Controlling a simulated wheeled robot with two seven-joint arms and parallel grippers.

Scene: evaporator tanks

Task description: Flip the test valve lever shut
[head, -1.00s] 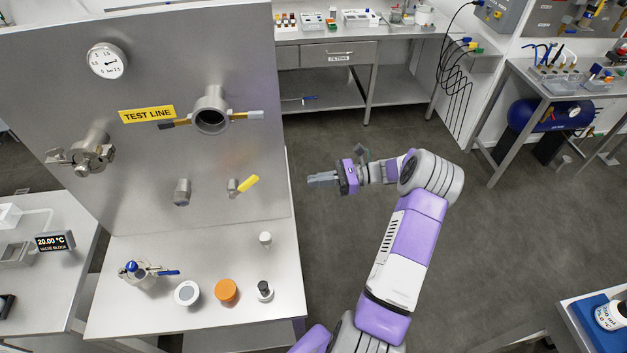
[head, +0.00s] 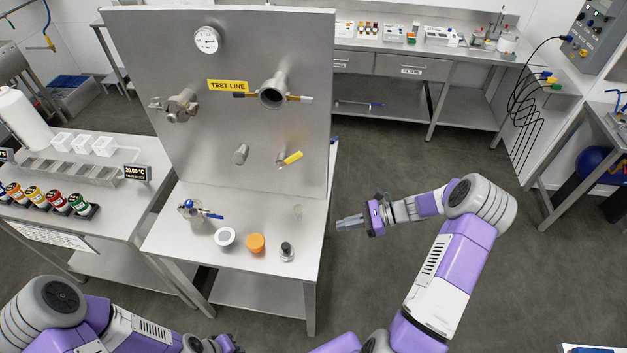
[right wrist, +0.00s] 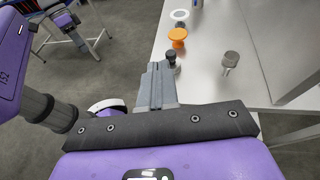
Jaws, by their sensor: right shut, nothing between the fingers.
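The steel panel (head: 230,130) carries a TEST LINE label (head: 228,86).
A pressure gauge (head: 206,40) sits above. The floor right of the bench is open.

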